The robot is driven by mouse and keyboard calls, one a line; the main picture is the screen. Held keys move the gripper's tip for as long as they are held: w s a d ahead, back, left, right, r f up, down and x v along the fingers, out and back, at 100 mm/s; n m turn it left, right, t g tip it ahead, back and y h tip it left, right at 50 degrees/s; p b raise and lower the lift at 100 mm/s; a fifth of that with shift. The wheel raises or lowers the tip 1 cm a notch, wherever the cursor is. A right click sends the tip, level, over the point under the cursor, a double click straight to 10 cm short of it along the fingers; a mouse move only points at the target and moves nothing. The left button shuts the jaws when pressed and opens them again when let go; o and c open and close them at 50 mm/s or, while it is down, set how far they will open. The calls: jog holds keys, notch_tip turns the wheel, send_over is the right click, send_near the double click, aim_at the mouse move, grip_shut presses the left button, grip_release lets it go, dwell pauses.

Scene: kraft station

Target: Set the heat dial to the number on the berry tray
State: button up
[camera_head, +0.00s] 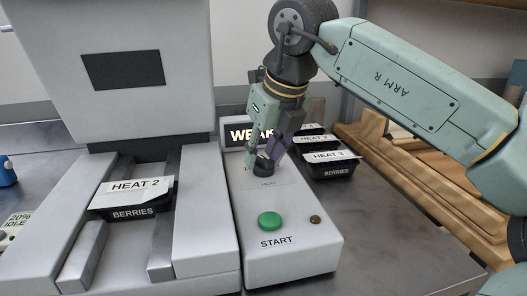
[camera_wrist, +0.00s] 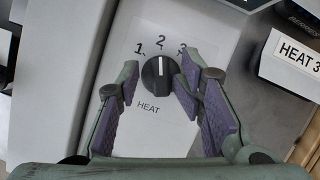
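The heat dial (camera_wrist: 155,90) is a black round knob on the white control panel. Its white pointer line points up at the number 2, between 1 and 3. My gripper (camera_wrist: 158,88) is open, with its purple-padded fingers on either side of the dial. A gap shows on the left; I cannot tell whether the right finger touches. In the head view my gripper (camera_head: 264,160) points down at the dial (camera_head: 264,170) and partly hides it. A black berry tray (camera_head: 108,212) marked BERRIES, with a white HEAT 2 label (camera_head: 136,186), sits in the machine at left.
A green START button (camera_head: 270,221) is on the panel's near part. Several black trays stand right of the panel; the front one (camera_head: 334,171) reads HEAT 3 and BERRIES. The counter at right front (camera_head: 385,250) is clear.

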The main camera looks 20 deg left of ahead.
jog(key=shift+r, duration=0.1)
jog(key=v, duration=1.1)
jog(key=shift+d+r, duration=0.2)
jog(key=shift+r, duration=0.15)
jog(key=shift+s, duration=0.15)
